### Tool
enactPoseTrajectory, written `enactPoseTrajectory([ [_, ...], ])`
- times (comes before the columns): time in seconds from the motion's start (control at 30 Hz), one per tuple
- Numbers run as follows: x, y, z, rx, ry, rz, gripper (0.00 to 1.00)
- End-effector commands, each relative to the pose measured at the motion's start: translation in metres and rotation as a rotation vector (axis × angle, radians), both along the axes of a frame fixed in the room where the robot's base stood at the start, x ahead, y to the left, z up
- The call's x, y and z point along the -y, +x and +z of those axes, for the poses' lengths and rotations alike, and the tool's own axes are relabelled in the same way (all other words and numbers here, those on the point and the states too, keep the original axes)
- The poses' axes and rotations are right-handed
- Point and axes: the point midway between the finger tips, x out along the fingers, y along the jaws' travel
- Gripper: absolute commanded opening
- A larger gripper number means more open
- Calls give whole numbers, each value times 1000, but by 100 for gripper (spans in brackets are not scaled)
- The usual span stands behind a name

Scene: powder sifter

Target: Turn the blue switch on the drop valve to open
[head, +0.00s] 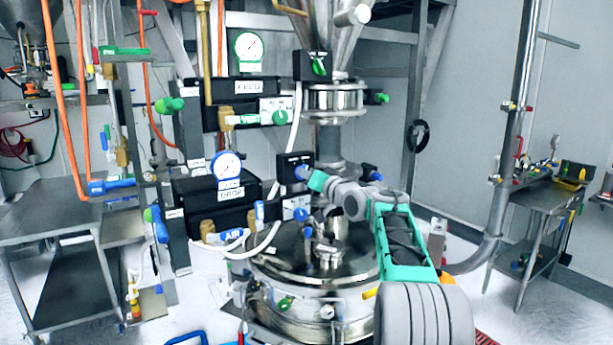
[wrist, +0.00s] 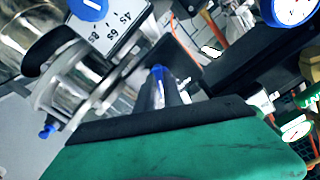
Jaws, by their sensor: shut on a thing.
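The blue switch (head: 301,172) of the drop valve is on the front of a small black box (head: 289,158), to the right of the blue-rimmed DROP gauge (head: 227,166). In the wrist view a bit of blue (wrist: 158,71) shows just beyond the dark finger pad. The blue-rimmed gauge also shows at the wrist view's top right (wrist: 293,8).
A white timer dial with a blue knob (head: 300,214) sits just below the switch. The steel vessel lid (head: 350,270) lies under my arm. Side tables stand left and right.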

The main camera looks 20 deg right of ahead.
Motion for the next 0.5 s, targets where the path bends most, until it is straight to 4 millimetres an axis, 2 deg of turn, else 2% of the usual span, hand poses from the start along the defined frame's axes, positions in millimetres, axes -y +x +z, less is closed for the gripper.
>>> enactPoseTrajectory([
  [0.13, 0, 0, 1, 2, -1, -1, 0],
  [0.17, 0, 0, 1, 2, -1, -1, 13],
  [0.2, 0, 0, 1, 2, -1, -1, 17],
  [0.4, 0, 0, 1, 1, -1, -1, 33],
  [0.5, 0, 0, 0, 1, -1, -1, 33],
])
